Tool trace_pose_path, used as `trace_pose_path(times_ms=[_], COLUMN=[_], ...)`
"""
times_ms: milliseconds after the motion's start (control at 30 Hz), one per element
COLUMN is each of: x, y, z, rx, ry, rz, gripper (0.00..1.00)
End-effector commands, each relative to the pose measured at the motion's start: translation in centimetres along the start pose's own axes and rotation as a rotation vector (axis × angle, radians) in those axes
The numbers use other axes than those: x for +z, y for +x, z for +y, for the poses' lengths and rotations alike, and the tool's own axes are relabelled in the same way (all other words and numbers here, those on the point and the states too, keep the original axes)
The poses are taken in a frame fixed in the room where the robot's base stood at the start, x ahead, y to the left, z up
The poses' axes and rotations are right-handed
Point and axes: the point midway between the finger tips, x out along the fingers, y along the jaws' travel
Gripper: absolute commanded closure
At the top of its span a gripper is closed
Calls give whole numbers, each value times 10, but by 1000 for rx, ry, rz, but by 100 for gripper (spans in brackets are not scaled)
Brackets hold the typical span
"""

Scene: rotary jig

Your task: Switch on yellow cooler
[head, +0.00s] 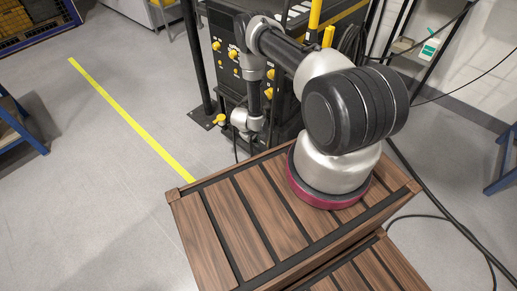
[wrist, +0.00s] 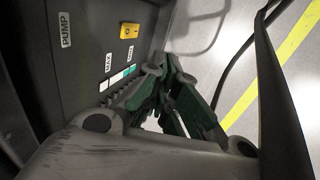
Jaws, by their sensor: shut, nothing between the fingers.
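A black machine cabinet (head: 285,105) with several yellow knobs (head: 232,53) on its front stands behind the wooden crate. The wrist view shows its dark panel (wrist: 85,50) close up, with a square yellow control (wrist: 129,31) and labels reading PUMP and MAX. No label reading cooler is legible, so I cannot tell which control belongs to it. My gripper (wrist: 168,68) is shut and empty beside the panel, below and right of the yellow control and apart from it in the picture. In the head view, my wrist hangs low before the cabinet, near a yellow part (head: 220,118); the fingers are not clear there.
My arm rises above a slatted wooden crate (head: 225,225). A dark post (head: 195,55) stands left of the cabinet. Dark cables (head: 420,170) run along the right. A yellow floor line (head: 125,115) crosses the clear grey floor at left.

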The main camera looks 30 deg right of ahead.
Motion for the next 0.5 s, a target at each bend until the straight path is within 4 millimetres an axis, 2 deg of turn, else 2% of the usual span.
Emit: trace_pose_path(times_ms=[300,500], x=[0,0], y=[3,28], z=[-1,-1], rx=[1,0], ry=[-3,-2], rz=[0,-1], gripper=[100,100])
